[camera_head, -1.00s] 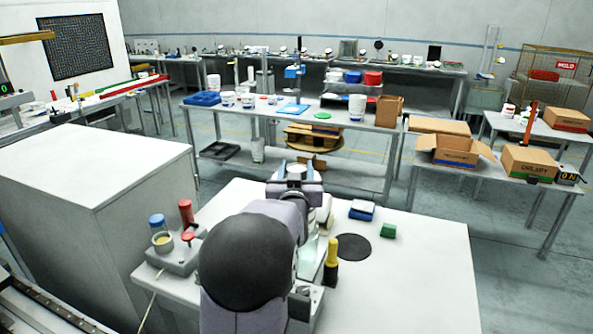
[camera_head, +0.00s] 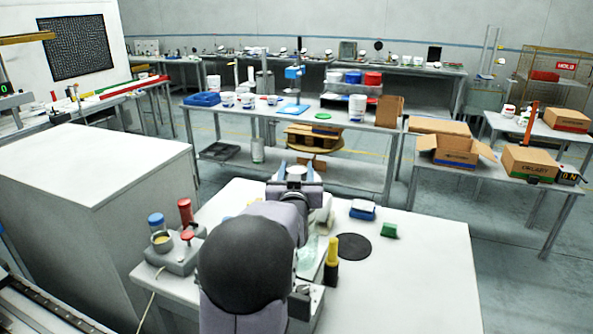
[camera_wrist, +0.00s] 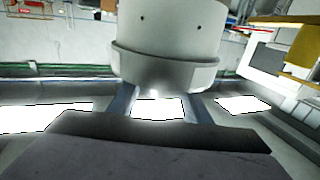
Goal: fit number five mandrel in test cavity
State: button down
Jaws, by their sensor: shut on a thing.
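My gripper (camera_head: 297,170) is raised above the far part of the white table and seen from behind. It is shut on a pale grey cylinder (camera_wrist: 170,35), which I take to be a mandrel. In the wrist view the cylinder has a wider collar at its near end and two small dark holes on its side. No number is readable on it. The gripper fingers (camera_wrist: 158,106) reach to its sides. In the head view only its round pale end (camera_head: 296,171) shows between the jaws. I cannot make out the test cavity; my arm hides part of the table.
The right side is clear.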

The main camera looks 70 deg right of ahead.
jog(key=shift+f+b, duration=5.5)
jog(key=shift+b, duration=0.2)
jog(key=c, duration=0.9)
grip_release()
jog(key=shift+f, duration=0.35)
notch_tip(320, 180, up, 11)
jog(key=shift+f, duration=0.2)
